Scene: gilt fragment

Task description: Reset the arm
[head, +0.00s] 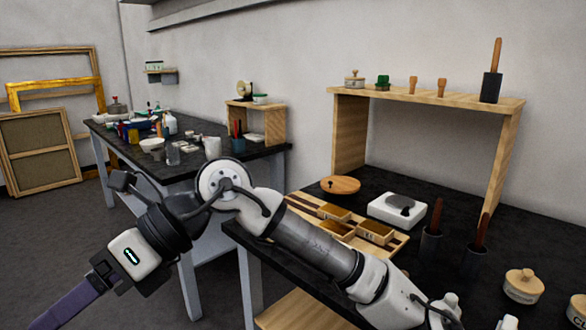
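My arm reaches from the lower right across the front of the dark worktable, bends at a white joint, and comes down to the lower left. My gripper (124,262) is at the arm's end, out over the floor left of the worktable and apart from everything on the tables. I cannot make out its fingers, so whether it is open or shut does not show. A dull purple strip (68,303) runs from it to the bottom left edge; I cannot tell what it is.
The near worktable (400,183) holds a wooden shelf (440,97), divided wooden tray (345,228), white device (397,210), round wooden lid (340,185) and lidded jars (523,286). A back table (200,166) is crowded with bottles and bowls. Frames (42,150) lean at far left. Floor there is clear.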

